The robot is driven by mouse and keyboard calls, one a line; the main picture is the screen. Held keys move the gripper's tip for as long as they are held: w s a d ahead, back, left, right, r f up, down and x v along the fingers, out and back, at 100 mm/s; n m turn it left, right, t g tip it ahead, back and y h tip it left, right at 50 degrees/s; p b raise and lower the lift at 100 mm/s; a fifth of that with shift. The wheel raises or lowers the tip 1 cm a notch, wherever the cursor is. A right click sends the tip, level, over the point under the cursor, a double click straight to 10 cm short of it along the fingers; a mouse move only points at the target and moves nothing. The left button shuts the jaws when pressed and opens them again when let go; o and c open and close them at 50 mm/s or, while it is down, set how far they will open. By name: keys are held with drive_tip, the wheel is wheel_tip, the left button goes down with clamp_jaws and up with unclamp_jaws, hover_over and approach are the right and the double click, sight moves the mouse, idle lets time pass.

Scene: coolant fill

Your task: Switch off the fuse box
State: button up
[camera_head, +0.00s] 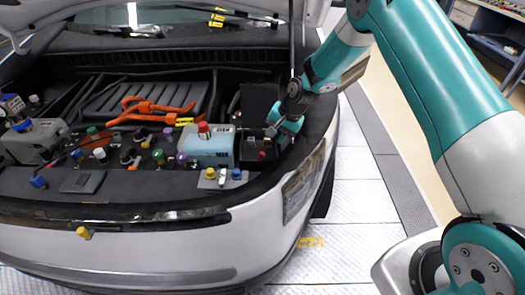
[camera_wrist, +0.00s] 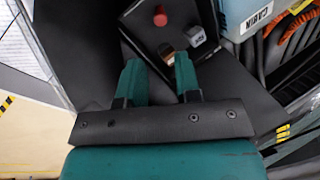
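The fuse box appears to be the black box (camera_head: 249,147) at the right of the engine bay, beside the blue-grey coolant tank. In the wrist view, a red round knob (camera_wrist: 160,16), a grey block-shaped piece (camera_wrist: 195,36) and a brass-coloured piece (camera_wrist: 167,52) show on or near its dark surface. My gripper (camera_head: 277,128) is at the box's right side in the head view. In the wrist view my gripper (camera_wrist: 157,62) has its two green fingers apart, with no object seen between them. The fingertips are close to the brass-coloured piece; contact cannot be told.
The coolant tank (camera_head: 209,148) with a red cap stands left of the box. Orange cables (camera_head: 150,110) and several coloured caps lie further left. A black upright panel (camera_head: 259,104) stands behind the box. A thin hood prop (camera_head: 291,45) rises near my wrist. Floor at right is clear.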

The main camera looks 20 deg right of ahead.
sight(263, 153)
drive_tip(key=p+x, duration=0.2)
drive_tip(key=x, duration=0.9)
clamp_jaws()
